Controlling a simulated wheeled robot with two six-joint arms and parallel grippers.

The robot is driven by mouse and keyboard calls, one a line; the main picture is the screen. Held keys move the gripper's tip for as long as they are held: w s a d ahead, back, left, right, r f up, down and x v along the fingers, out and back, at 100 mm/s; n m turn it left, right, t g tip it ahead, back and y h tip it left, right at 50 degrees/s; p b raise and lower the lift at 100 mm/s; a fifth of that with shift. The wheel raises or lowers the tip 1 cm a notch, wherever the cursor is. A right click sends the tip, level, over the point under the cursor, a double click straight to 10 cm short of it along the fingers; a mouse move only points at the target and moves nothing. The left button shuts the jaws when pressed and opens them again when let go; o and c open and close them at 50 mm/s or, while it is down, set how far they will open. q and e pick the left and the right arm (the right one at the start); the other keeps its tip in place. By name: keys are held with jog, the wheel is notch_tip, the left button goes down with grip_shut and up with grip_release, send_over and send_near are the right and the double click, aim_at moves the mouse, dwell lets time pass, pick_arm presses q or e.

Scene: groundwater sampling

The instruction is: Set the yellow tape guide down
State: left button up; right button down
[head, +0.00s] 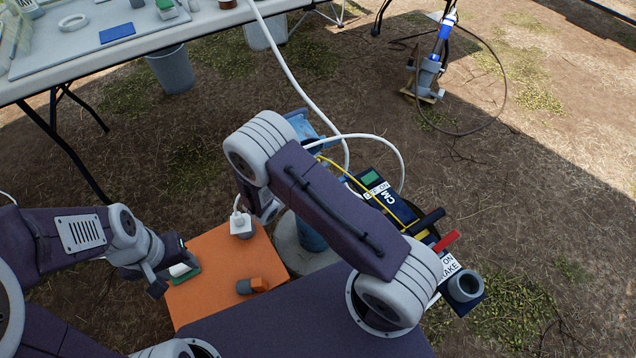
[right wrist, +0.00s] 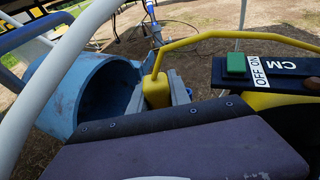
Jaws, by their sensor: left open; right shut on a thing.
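In the right wrist view, the yellow tape guide (right wrist: 157,91) stands between the grey fingers of my right gripper (right wrist: 158,88), which is shut on it. A yellow strand (right wrist: 225,37) runs from it up and right, over the dark reel panel (right wrist: 280,68). In the head view the strand (head: 372,190) crosses the reel panel (head: 385,195); my right arm hides the guide and right fingers there. My left gripper (head: 170,278) is open at the left edge of an orange surface (head: 215,290), close to a small white and green item (head: 184,270); whether they touch is unclear.
A blue pipe (right wrist: 95,95) opens just left of the guide. A white hose (head: 290,75) loops behind my right arm. The orange surface bears a white-topped fitting (head: 241,224) and a grey-orange piece (head: 252,285). A table (head: 110,55) stands at upper left; open ground lies right.

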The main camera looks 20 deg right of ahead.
notch_tip(320, 180, down, 2)
jog(key=shift+f, duration=0.2)
pick_arm(q)
jog(key=shift+f+b, duration=1.15)
jog(key=shift+f, duration=0.55)
pick_arm(e)
jog(key=shift+f, duration=1.7)
jog(key=shift+f, duration=0.2)
jog(key=c, duration=1.2)
grip_release()
jog(key=shift+r, duration=0.1)
jog(key=shift+r, duration=0.1)
